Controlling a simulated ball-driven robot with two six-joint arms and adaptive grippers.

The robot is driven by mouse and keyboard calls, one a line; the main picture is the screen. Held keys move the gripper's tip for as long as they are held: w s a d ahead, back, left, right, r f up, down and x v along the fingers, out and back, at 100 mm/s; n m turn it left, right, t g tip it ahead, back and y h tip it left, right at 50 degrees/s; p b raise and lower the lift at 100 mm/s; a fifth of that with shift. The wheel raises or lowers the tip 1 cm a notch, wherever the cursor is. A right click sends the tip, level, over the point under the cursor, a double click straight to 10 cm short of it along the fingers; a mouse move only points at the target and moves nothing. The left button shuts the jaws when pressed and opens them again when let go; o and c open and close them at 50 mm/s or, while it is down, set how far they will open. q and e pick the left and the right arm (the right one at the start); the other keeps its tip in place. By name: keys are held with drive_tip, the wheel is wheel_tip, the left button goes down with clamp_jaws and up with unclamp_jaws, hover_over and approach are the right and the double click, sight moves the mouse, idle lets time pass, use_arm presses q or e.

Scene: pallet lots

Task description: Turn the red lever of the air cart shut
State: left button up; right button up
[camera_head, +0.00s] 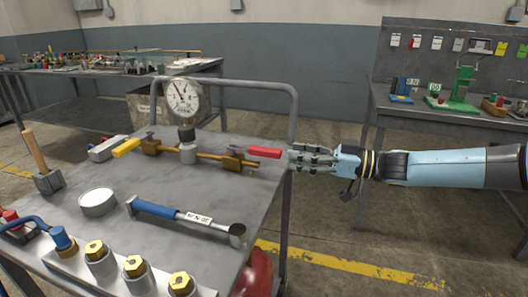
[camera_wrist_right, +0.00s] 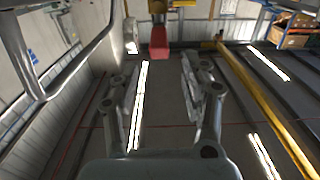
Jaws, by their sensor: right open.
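The red lever (camera_head: 264,152) sits on the right brass valve (camera_head: 234,160) of the air cart's pipe and points right, roughly along the pipe. My right gripper (camera_head: 290,158) is just right of the lever's free end, its fingers pointing left toward it. In the right wrist view the red lever (camera_wrist_right: 160,42) shows end-on ahead of the open, empty fingers (camera_wrist_right: 164,64), with nothing between them. Whether the fingertips touch the lever cannot be told. My left gripper is not in view.
The cart top (camera_head: 165,245) holds a pressure gauge (camera_head: 183,97), a yellow lever (camera_head: 126,147), a blue-handled tool (camera_head: 155,209), a round tin (camera_head: 97,202) and a hammer (camera_head: 42,170). The cart's tubular handle (camera_head: 292,112) rises close to my right gripper. Benches stand behind.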

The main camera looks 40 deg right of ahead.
sight(266, 149)
drive_tip(key=b+x, duration=0.1)
drive_tip(key=x, duration=0.6)
drive_tip(key=shift+w+b, duration=0.25)
drive_tip(key=shift+b, duration=0.05)
drive_tip(key=shift+w+a, duration=0.15)
drive_tip(key=shift+w, duration=0.2)
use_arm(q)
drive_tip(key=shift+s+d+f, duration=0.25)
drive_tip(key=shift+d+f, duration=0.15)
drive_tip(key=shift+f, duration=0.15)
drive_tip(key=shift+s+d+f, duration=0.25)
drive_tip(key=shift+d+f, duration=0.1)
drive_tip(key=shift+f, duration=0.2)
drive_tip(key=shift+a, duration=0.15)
use_arm(e)
drive_tip(key=shift+c, duration=0.2)
clamp_jaws()
